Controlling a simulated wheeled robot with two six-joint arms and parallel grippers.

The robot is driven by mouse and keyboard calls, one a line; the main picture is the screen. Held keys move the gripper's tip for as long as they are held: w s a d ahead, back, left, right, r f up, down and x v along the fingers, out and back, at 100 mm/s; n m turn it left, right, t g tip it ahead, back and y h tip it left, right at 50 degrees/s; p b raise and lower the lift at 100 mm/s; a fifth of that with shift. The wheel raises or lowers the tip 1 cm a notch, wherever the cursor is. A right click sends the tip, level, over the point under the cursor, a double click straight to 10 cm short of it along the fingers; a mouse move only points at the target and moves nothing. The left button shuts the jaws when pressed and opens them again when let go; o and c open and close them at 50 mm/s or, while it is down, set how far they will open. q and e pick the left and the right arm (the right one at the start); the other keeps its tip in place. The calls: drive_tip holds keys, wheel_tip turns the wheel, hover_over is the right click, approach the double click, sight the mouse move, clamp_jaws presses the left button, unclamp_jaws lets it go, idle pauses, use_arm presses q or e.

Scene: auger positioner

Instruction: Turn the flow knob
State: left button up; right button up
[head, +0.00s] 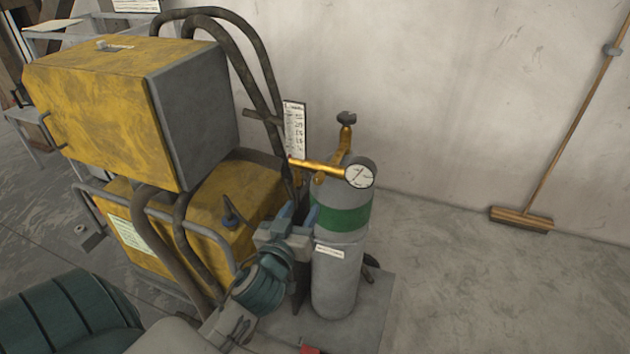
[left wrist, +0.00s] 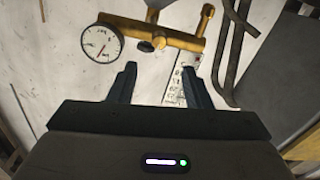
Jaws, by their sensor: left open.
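A brass regulator (head: 318,165) with a round white gauge (head: 360,175) sits atop a grey gas cylinder (head: 338,280) with a green band. In the left wrist view the regulator (left wrist: 180,38) runs across the top, with the gauge (left wrist: 101,43) at its left. A small dark knob (left wrist: 145,46) shows below the brass body; it looks like the flow knob. My left gripper (head: 299,212) is open beside the cylinder, below the regulator. In the wrist view its fingertips (left wrist: 160,70) point toward the regulator, with nothing between them. My right gripper is out of view.
A yellow and grey machine (head: 110,85) with dark hoses (head: 262,60) stands left of the cylinder. A label strip (head: 295,130) hangs behind. A broom (head: 522,220) leans at the right; floor there is clear.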

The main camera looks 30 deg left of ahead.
sight(317, 182)
use_arm(q)
drive_tip(key=p+x, duration=0.3)
drive_tip(key=x, duration=0.6)
drive_tip(key=shift+w+a+p, duration=0.1)
drive_tip(key=shift+w+p, duration=0.2)
drive_tip(key=shift+w, duration=0.25)
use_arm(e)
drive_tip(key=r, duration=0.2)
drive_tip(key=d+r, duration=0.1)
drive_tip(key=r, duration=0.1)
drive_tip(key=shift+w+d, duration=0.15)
use_arm(q)
drive_tip(key=shift+f, duration=0.1)
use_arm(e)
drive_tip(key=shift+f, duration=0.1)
use_arm(q)
drive_tip(key=shift+c, duration=0.9)
clamp_jaws()
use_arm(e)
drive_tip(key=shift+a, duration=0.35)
